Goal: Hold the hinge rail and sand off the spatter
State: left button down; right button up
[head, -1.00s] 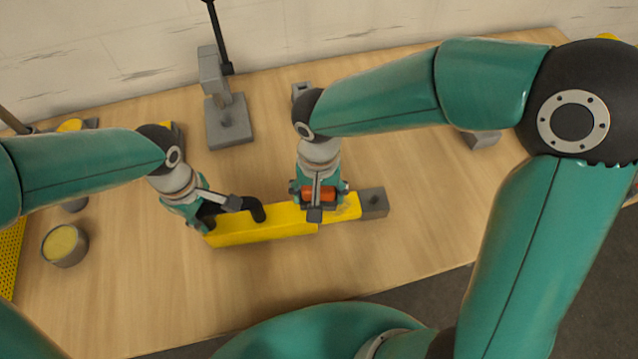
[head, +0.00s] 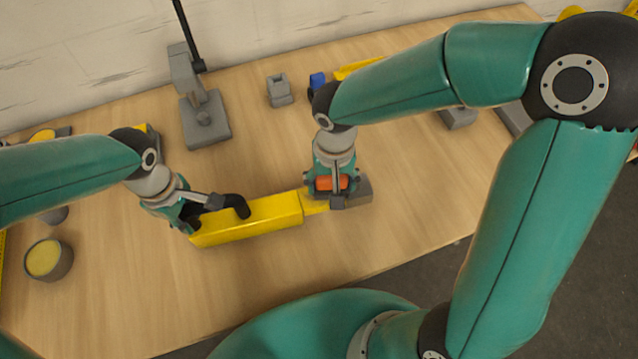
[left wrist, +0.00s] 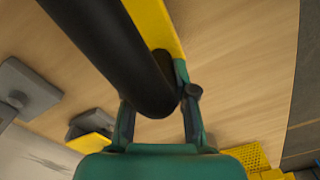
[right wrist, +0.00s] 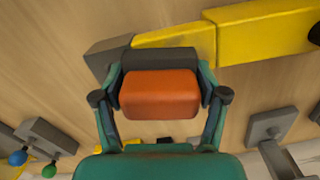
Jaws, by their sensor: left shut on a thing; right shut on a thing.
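The hinge rail is a long yellow bar (head: 250,222) with a black curved handle (head: 238,204) at its left part. A narrower yellow section (right wrist: 180,43) runs right to a grey end block (head: 362,191). My left gripper (head: 190,214) is shut on the black handle, which fills much of the left wrist view (left wrist: 125,60). My right gripper (head: 335,192) is shut on an orange sanding block (right wrist: 160,93) with a dark backing. It is over the narrow section by the grey end; contact is hidden. I cannot make out the spatter.
A grey stand (head: 207,122) with a dark post is behind the rail. A small grey block (head: 280,90) stands at the back. An open tin with yellow contents (head: 47,260) is at left. The table in front of the rail is clear.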

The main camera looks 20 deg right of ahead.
pick_arm(q)
jog(key=shift+s, duration=0.1)
pick_arm(e)
jog(key=shift+s+d, duration=0.1)
jog(key=shift+d, duration=0.75)
jog(key=shift+w+a, duration=0.2)
jog(key=shift+a, duration=1.8)
jog(key=shift+w+a, duration=0.2)
jog(key=shift+a, duration=1.75)
notch_tip(320, 180, up, 7)
jog(key=shift+f, duration=0.2)
jog(key=shift+f, duration=0.1)
